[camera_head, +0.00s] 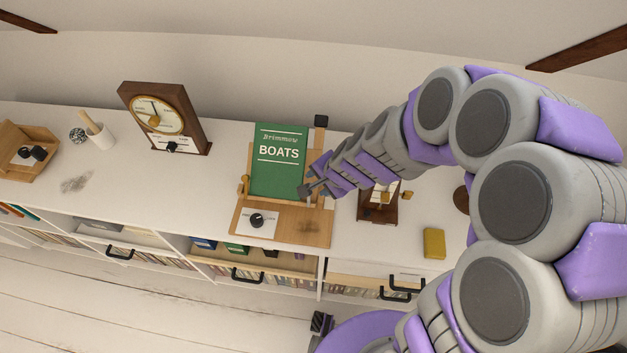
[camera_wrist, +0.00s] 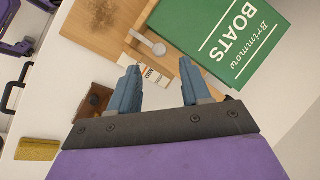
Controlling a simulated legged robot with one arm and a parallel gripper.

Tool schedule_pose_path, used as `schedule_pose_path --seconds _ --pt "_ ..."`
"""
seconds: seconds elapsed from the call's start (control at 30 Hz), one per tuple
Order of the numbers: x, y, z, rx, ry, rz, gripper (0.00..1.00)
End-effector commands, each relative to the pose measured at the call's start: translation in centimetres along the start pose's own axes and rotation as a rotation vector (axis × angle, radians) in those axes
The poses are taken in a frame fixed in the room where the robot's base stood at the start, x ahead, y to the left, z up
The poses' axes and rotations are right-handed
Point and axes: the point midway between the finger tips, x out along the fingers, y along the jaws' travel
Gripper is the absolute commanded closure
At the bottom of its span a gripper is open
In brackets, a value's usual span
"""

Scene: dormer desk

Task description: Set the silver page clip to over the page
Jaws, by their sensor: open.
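A wooden book stand (camera_head: 283,233) holds an upright green book titled BOATS (camera_head: 277,162); the book also shows in the wrist view (camera_wrist: 222,38). A small silver lever with a round end, seemingly the page clip (camera_wrist: 149,43), is at the stand beside the book's lower corner. A printed label (camera_wrist: 150,66) lies beside it, partly readable. My gripper (camera_wrist: 158,72) is open, its two blue-grey fingers apart with nothing held between them, and the clip lies just beyond the fingertips. In the head view my gripper (camera_head: 307,190) is at the book's right edge and hides the clip.
A black knob on a white card (camera_head: 257,219) sits on the stand's front ledge. A small brown wooden stand (camera_head: 378,213) and a yellow block (camera_head: 434,243) are to the right. A dial clock (camera_head: 160,112), a white cup (camera_head: 101,135) and a wooden box (camera_head: 25,158) are left.

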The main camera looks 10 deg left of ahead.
Motion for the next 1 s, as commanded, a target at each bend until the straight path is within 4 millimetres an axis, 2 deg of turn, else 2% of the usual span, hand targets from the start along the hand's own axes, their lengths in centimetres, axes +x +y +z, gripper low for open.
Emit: schedule_pose_path --seconds 0.03,0.2,0.5,0.7,1.0 --pt "-1.2 -0.1 -0.1 0.0 0.004 -0.002 0.52" --pt "-4.4 -0.1 -0.1 -0.001 0.003 0.0 0.52" --pt "-8.9 -0.1 -0.1 0.0 0.002 0.002 0.52" --pt "-10.2 -0.1 0.0 0.0 0.0 0.002 0.52" --pt "-10.3 0.0 0.0 0.0 -0.001 0.004 0.52"
